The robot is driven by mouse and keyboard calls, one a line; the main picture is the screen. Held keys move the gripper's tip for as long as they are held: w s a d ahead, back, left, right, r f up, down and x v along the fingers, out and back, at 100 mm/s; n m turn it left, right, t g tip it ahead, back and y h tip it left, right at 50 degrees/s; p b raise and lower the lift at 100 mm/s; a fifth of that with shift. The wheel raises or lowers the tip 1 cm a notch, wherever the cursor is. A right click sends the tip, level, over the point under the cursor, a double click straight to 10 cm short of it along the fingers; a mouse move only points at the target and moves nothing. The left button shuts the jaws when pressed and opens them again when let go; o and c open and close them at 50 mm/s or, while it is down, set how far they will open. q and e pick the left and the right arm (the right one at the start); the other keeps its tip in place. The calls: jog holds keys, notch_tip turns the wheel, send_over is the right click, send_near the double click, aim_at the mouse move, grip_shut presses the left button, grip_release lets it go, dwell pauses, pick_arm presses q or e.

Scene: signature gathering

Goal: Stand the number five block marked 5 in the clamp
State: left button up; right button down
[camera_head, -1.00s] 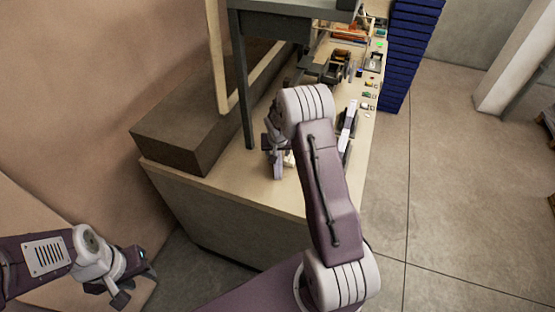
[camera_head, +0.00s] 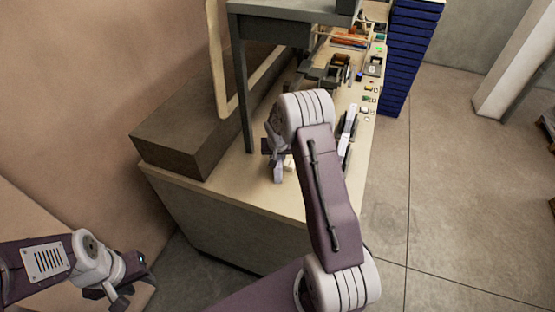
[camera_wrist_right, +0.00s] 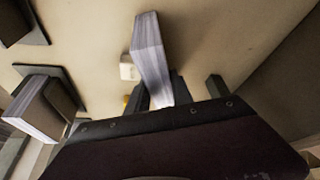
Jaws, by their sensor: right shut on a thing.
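My right gripper (camera_wrist_right: 160,92) is shut on a pale, slab-like block (camera_wrist_right: 150,50) with fine lines along its side, over the bench top. No number on it is readable. In the head view the block (camera_head: 278,172) hangs below my right wrist near the bench's near end. My left gripper (camera_head: 132,287) is low at the left, empty, its fingers apart, away from the bench. Pale blocks in dark holders (camera_head: 348,120) stand along the bench's right side; one such block (camera_wrist_right: 35,110) shows in the wrist view. I cannot tell which dark fixture is the clamp.
A small white piece (camera_wrist_right: 128,68) lies by the held block. A large brown box (camera_head: 175,150) and a shelf leg (camera_head: 243,100) stand on the bench's left. Dark machinery (camera_head: 325,72) and small items fill the far part. Blue stacked trays (camera_head: 408,60) stand behind.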

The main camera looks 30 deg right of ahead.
jog(key=shift+r+p, duration=0.4)
jog(key=shift+r, duration=0.05)
notch_tip(320, 180, up, 4)
jog(key=shift+w+f+b, duration=0.15)
jog(key=shift+f+b, duration=0.1)
jog(key=shift+b, duration=0.9)
jog(key=s+d+r+b, duration=0.3)
jog(key=s+d+r, duration=0.3)
jog(key=s, duration=0.4)
jog(key=shift+r, duration=0.55)
